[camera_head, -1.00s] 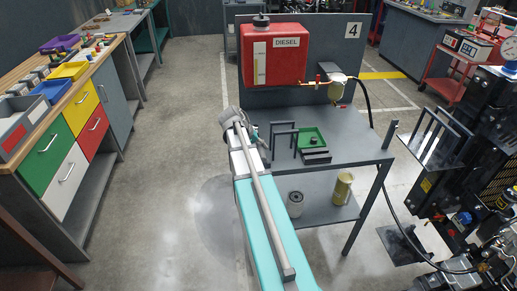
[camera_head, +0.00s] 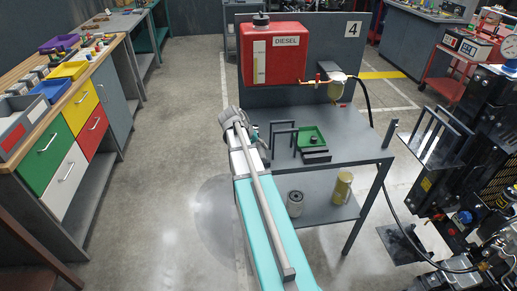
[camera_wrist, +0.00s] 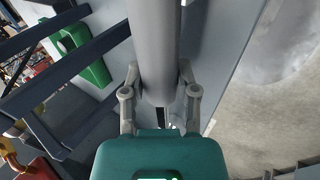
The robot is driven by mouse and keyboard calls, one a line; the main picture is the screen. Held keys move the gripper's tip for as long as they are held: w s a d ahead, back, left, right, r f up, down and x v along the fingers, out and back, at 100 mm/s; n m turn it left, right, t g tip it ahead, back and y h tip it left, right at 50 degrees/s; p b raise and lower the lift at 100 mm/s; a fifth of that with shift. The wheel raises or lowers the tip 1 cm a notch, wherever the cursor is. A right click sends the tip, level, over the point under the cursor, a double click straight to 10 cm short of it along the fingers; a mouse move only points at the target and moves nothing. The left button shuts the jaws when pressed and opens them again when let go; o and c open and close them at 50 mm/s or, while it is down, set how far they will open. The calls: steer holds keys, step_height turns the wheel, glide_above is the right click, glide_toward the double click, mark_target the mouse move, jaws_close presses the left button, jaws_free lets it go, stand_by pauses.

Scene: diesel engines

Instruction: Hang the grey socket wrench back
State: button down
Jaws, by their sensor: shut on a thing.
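In the wrist view my gripper (camera_wrist: 160,73) is closed around a thick grey cylinder, which I take to be the grey socket wrench (camera_wrist: 155,40). One finger lies on each side of it, and it runs out at the top of the picture. In the head view my arm reaches to the left edge of the grey table (camera_head: 350,145); the fingers are too small to make out there. A long grey bar with a block at its near end lies along my arm; I cannot tell whether it is the wrench. No hanging place for it can be made out.
Dark upright frames (camera_head: 283,138) and a green tray (camera_head: 312,137) stand on the table close to my gripper. A red diesel tank (camera_head: 273,55) is behind. Two filters stand on the lower shelf. An engine is at right, a drawer bench at left.

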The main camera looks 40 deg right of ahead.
steer(key=shift+w, duration=0.15)
steer(key=shift+c, duration=1.5)
jaws_free()
steer(key=shift+c, duration=0.2)
steer(key=shift+c, duration=1)
steer(key=shift+p+v, duration=1.5)
steer(key=shift+v, duration=0.25)
steer(key=p+v, duration=0.5)
steer(key=v, duration=0.1)
